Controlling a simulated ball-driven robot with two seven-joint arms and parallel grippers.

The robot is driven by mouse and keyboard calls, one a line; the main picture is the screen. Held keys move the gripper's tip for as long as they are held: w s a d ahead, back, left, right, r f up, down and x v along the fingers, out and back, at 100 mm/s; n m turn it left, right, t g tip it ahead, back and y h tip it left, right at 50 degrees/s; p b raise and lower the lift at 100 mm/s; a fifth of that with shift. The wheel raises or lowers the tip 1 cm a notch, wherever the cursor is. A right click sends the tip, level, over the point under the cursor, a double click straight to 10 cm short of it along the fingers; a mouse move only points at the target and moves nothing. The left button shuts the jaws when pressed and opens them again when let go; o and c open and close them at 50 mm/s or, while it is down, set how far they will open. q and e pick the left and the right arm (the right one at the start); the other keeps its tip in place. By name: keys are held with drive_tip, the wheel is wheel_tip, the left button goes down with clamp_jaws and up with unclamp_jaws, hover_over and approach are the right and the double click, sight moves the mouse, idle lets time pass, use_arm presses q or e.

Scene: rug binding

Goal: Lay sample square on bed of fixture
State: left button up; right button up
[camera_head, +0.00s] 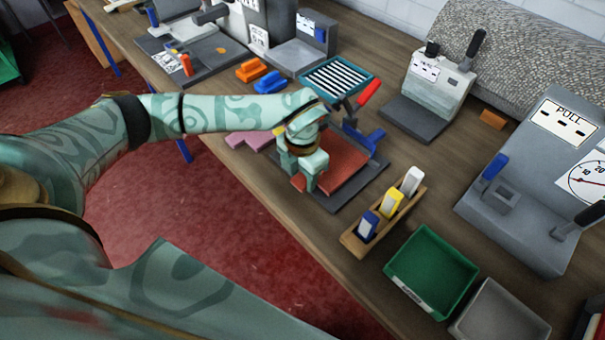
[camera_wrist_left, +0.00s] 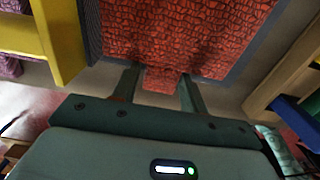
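The sample square (camera_head: 345,167) is red and lies over the dark flat bed plate (camera_head: 331,206) of the fixture. Its brick-like pattern (camera_wrist_left: 180,30) fills the top of the left wrist view, with a dark grey border (camera_wrist_left: 251,50) beside it. My left gripper (camera_head: 301,183) reaches down at the square's near left edge. Its fingers (camera_wrist_left: 160,80) stand either side of a narrow red tab of the square and appear shut on it. The fixture's striped teal-edged frame (camera_head: 337,77) is raised behind, with a red handle (camera_head: 368,92). Any small gap under the square is hidden. My right gripper is out of view.
A wooden rack (camera_head: 352,240) with blue, yellow and white blocks stands right of the bed. A green bin (camera_head: 432,272) and grey bin (camera_head: 499,314) are nearer. A pull tester (camera_head: 535,190) stands far right. Pink pieces (camera_head: 250,140) lie left of the gripper.

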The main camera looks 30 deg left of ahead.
use_arm(q)
drive_tip(key=shift+o, duration=0.2)
wheel_tip(320, 180, up, 16)
drive_tip(key=p, duration=0.2)
drive_tip(key=shift+s+r+p, duration=0.15)
drive_tip(key=shift+s+p, duration=0.05)
drive_tip(key=shift+p, duration=0.1)
drive_tip(key=shift+d, duration=0.1)
